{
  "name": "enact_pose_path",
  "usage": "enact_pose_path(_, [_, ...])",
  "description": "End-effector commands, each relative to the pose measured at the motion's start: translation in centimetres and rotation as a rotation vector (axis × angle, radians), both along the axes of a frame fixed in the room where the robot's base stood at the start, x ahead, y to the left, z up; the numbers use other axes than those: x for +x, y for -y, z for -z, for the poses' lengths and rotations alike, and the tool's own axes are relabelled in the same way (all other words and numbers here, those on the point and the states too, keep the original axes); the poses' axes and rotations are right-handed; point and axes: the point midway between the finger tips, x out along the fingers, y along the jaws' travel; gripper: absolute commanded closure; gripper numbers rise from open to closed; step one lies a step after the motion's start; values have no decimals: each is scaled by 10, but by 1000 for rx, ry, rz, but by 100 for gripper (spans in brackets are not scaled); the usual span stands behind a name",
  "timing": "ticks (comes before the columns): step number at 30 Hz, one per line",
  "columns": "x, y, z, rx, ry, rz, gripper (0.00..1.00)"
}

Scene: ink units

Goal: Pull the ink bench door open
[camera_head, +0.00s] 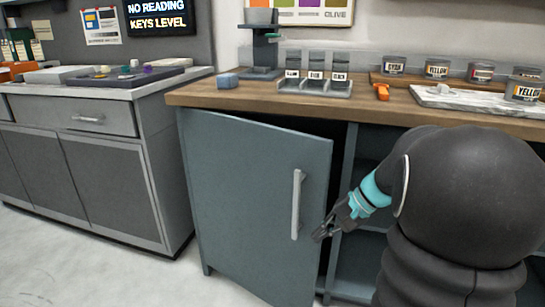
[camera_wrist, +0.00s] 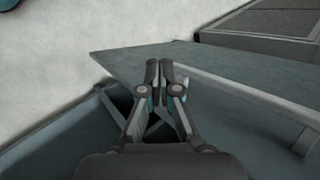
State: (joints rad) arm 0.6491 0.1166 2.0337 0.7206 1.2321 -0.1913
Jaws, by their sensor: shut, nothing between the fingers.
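The blue-grey ink bench door (camera_head: 250,195) stands partly open in the head view, its right edge swung out from the bench with a dark gap behind it. Its pale upright bar handle (camera_head: 296,205) is near that right edge. My gripper (camera_head: 318,237) is shut and empty, just right of the handle's lower end, at the door's free edge. In the wrist view my gripper (camera_wrist: 160,66) has its fingertips together, and a door panel (camera_wrist: 200,85) lies around and beyond them. I cannot tell whether the fingers touch the door.
The wooden bench top (camera_head: 205,97) carries several ink tins and a small rack (camera_head: 315,88). Open shelves (camera_head: 365,245) show right of the door. A grey cabinet (camera_head: 110,185) stands at left. The pale floor (camera_head: 90,275) is clear in front.

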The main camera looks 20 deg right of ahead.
Motion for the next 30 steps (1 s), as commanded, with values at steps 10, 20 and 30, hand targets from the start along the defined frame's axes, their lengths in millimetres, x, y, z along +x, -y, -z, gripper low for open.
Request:
enact_pose_path(10, [66,86,-23,366,225,146,100])
enact_pose_path(20, [105,113,-117,566,681,53,100])
enact_pose_path(30, [125,91,-127,580,726,39,100])
